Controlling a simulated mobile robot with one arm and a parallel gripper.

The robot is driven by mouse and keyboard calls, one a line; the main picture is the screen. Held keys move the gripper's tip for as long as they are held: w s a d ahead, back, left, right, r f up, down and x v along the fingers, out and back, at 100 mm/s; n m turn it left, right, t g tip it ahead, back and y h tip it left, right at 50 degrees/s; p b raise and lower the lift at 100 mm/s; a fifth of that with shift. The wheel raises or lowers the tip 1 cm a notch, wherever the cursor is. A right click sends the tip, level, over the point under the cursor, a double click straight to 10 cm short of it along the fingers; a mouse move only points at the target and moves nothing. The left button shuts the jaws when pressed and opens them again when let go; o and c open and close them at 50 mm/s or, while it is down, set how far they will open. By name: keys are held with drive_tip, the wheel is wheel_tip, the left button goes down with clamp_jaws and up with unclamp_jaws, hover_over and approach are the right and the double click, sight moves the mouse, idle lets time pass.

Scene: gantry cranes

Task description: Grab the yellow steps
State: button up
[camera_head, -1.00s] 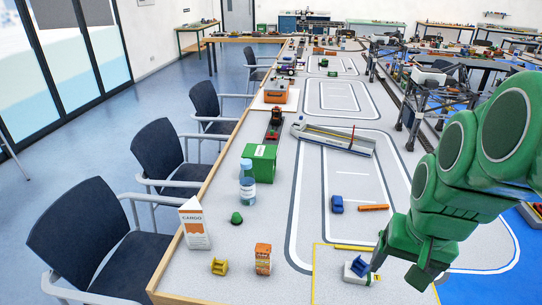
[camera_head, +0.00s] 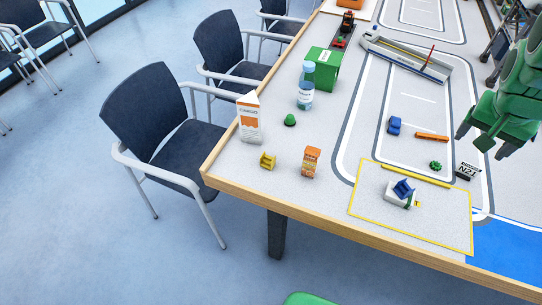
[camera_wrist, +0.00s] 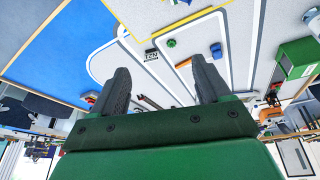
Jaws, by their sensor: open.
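The yellow steps (camera_head: 267,161) are a small yellow block with a stepped shape. They stand on the table near its front left edge in the head view, left of an orange box (camera_head: 311,161) and in front of a white and orange carton (camera_head: 249,118). My gripper (camera_head: 484,139) is at the right of the head view, over the table's right part, well apart from the steps. In the wrist view my gripper (camera_wrist: 162,85) shows two dark fingers spread wide with nothing between them. I cannot make out the steps in the wrist view.
A blue bottle (camera_head: 306,86), a green dome (camera_head: 290,120) and a green box (camera_head: 322,69) stand behind the steps. A yellow-outlined area (camera_head: 440,235) holds a white and blue item (camera_head: 401,193). Chairs (camera_head: 165,130) line the table's left side. Floor is free in front.

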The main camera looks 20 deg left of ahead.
drive_tip(key=w+a+f+n+g+h, duration=0.2)
drive_tip(key=a+f+n+h, duration=0.45)
drive_tip(key=f+n, duration=0.5)
drive_tip(key=w+a+f+n+t, duration=0.1)
drive_tip(key=a+f+n+t, duration=0.1)
drive_tip(key=a+n+t, duration=0.4)
drive_tip(key=a+f+n+t+h, duration=0.1)
drive_tip(key=a+f+n+t, duration=0.15)
drive_tip(key=a+n, duration=0.6)
drive_tip(key=w+a+f+n+t, duration=0.1)
drive_tip(key=a+f+n+t, duration=0.3)
drive_tip(key=a, duration=0.6)
drive_tip(key=s+a+f+n+t+y, duration=0.1)
drive_tip(key=s+a+n+t+y, duration=0.15)
drive_tip(key=a+n, duration=0.35)
drive_tip(key=s+a+f+n+t+y, duration=0.1)
drive_tip(key=s+a+f+n+y, duration=0.1)
drive_tip(key=a+n+y, duration=0.4)
drive_tip(key=m+g, duration=0.3)
drive_tip(key=g, duration=0.1)
approach(269, 159)
drive_tip(key=shift+x, duration=1.05)
drive_tip(key=shift+a+f, duration=0.15)
drive_tip(key=shift+a, duration=0.05)
drive_tip(key=shift+w+f, duration=0.1)
drive_tip(key=shift+w, duration=0.05)
drive_tip(key=shift+x, duration=3.7)
